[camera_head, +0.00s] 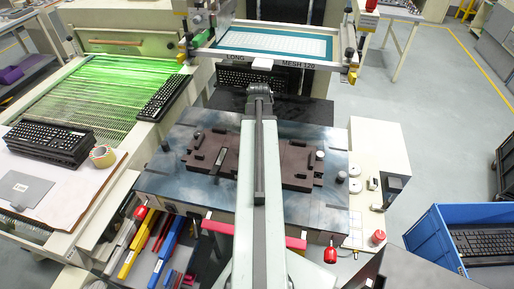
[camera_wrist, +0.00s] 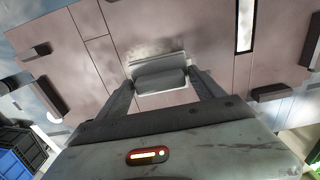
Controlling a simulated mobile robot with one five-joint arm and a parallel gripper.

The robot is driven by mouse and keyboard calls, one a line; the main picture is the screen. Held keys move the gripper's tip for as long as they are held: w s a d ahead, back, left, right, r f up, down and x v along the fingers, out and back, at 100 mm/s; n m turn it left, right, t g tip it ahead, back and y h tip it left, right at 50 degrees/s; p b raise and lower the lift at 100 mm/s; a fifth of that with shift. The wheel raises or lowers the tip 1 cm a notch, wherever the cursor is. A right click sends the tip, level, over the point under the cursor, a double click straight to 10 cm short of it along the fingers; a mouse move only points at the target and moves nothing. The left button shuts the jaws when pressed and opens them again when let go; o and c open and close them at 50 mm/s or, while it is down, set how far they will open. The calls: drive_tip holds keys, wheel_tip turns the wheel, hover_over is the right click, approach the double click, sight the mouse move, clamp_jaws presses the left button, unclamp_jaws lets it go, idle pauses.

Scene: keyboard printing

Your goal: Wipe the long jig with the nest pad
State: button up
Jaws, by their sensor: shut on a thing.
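The long jig (camera_head: 213,152) is a dark brown plate with raised blocks on the printer's bluish metal bed (camera_head: 160,183). My arm crosses over its middle and hides that part. In the wrist view the jig (camera_wrist: 205,50) fills most of the picture, with pale smudges around the pad.
A framed screen (camera_head: 275,42) marked LONG MESH 120 stands beyond the bed. A green-lit conveyor (camera_head: 95,80) is at left, with a keyboard stack (camera_head: 50,140) in front. A blue crate (camera_head: 430,240) holding a keyboard is at right. Small knobs (camera_head: 319,155) stand on the bed.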

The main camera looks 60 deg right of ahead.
drive_tip(key=shift+w+d, duration=0.25)
drive_tip(key=shift+d, duration=0.6)
drive_tip(key=shift+w+d, duration=0.3)
drive_tip(key=shift+d, duration=0.55)
drive_tip(key=shift+w+d, duration=0.25)
drive_tip(key=shift+d, duration=0.6)
drive_tip(key=shift+s+d, duration=0.3)
drive_tip(key=shift+s, duration=0.55)
drive_tip(key=shift+s+a+f, duration=0.1)
drive_tip(key=shift+s+a, duration=0.15)
drive_tip(key=shift+a, duration=0.55)
drive_tip(key=shift+s+a+f, duration=0.1)
drive_tip(key=shift+s+a, duration=0.15)
drive_tip(key=shift+a, duration=0.8)
drive_tip(key=shift+c, duration=0.6)
drive_tip(key=shift+s+a+r, duration=0.1)
drive_tip(key=shift+s+a, duration=0.2)
drive_tip(key=shift+a, duration=0.6)
drive_tip(key=shift+s+a+r, duration=0.1)
drive_tip(key=shift+s+a, duration=0.2)
drive_tip(key=shift+a, duration=0.55)
wheel_tip(320, 180, up, 6)
drive_tip(key=p, duration=0.6)
